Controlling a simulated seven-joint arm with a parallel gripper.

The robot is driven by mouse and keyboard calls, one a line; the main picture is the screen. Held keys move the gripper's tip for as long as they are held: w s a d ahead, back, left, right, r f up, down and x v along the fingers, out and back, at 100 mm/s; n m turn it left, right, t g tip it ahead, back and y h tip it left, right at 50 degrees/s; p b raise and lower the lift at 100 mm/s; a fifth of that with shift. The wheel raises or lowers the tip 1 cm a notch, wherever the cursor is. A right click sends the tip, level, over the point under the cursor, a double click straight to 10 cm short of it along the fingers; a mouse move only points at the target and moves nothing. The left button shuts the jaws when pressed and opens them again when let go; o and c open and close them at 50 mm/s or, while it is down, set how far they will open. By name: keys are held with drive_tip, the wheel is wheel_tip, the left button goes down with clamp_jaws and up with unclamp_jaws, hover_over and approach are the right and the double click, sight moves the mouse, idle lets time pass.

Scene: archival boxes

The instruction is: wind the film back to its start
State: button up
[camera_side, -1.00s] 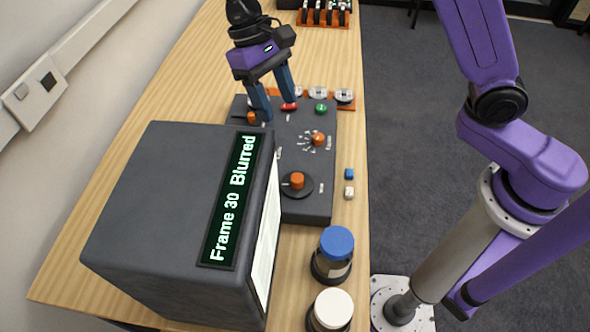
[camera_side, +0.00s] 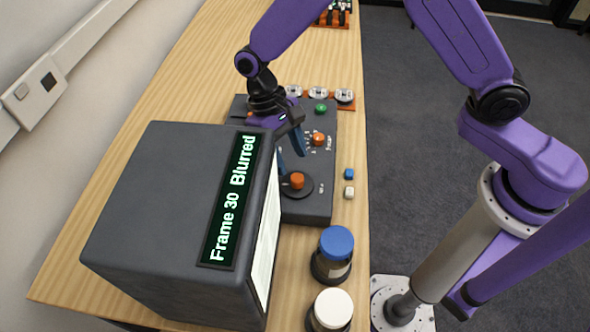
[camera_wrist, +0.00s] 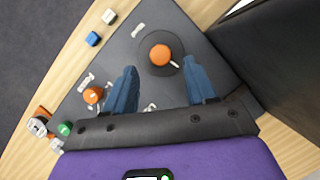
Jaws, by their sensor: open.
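The dark control panel (camera_side: 312,205) lies flat on the table beside the big grey reader box (camera_side: 165,200). The reader's display (camera_side: 232,195) reads "Frame 30 Blurred". An orange knob on a round black dial (camera_side: 297,181) sits at the panel's near end. A second orange knob (camera_side: 319,139) and a green button (camera_side: 321,108) sit farther along. My gripper (camera_side: 291,157) is open above the panel, partly hidden by the reader. In the wrist view my open fingers (camera_wrist: 160,88) point toward the near orange knob (camera_wrist: 160,55), which lies just beyond the tips, apart from them.
A blue-lidded jar (camera_side: 336,243) and a white-lidded jar (camera_side: 331,308) stand at the table's near right edge. Small blue (camera_side: 349,174) and white (camera_side: 349,191) blocks lie beside the panel. An orange rack with round reels (camera_side: 345,97) stands beyond it.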

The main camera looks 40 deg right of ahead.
sight(297, 177)
drive_tip(key=shift+x, duration=2.45)
drive_tip(key=c, duration=1)
